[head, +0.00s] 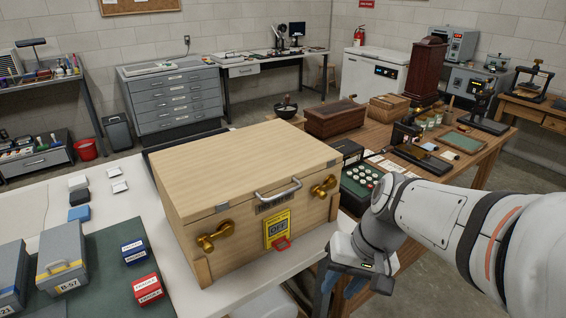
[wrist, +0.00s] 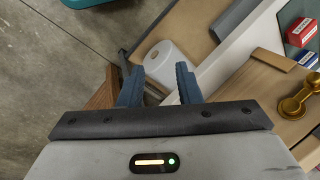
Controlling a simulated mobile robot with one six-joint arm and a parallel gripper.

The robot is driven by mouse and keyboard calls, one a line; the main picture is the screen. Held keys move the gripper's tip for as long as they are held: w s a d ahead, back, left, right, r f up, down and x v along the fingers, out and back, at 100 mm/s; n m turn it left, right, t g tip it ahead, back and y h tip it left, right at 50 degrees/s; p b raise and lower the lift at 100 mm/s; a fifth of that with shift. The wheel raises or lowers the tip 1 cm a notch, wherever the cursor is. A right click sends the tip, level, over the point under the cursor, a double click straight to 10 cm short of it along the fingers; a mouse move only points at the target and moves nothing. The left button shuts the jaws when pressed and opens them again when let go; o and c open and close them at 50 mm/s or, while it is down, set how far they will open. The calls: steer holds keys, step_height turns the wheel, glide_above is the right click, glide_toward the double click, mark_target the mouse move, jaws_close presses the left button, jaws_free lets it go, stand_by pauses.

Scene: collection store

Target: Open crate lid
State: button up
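A light wooden crate (head: 240,250) stands on the white table with its lid (head: 240,160) shut. A silver handle (head: 278,190) is on the lid's front edge. Two brass latches, left (head: 215,237) and right (head: 324,187), sit on the front face. A yellow tag (head: 278,228) with a red piece at its bottom is between them. My gripper (head: 343,284) is low, in front of and right of the crate, apart from it. The wrist view shows its blue fingers (wrist: 160,84) apart with nothing held. One brass latch (wrist: 297,100) shows there at the right.
Red (head: 147,289) and blue (head: 134,251) boxes and grey cases (head: 62,258) lie left of the crate. A wooden table (head: 450,180) with instruments stands behind my arm. A white roll (wrist: 172,65) lies beyond my fingers, lower down. Open floor (wrist: 60,60) is at left there.

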steer(key=w+a+r+m+g+y, duration=0.1)
steer(key=w+a+r+y, duration=0.1)
steer(key=w+a+y, duration=0.25)
steer(key=m+t+y, duration=0.2)
steer(key=t+y, duration=0.2)
steer(key=y, duration=0.4)
glide_toward(283, 194)
steer(key=w+a, duration=0.1)
steer(key=a, duration=0.2)
steer(key=x, duration=0.2)
steer(key=p+x, duration=0.1)
steer(key=x, duration=0.1)
steer(key=p+x, duration=0.1)
steer(key=x, duration=0.2)
steer(key=shift+f, duration=0.4)
jaws_close()
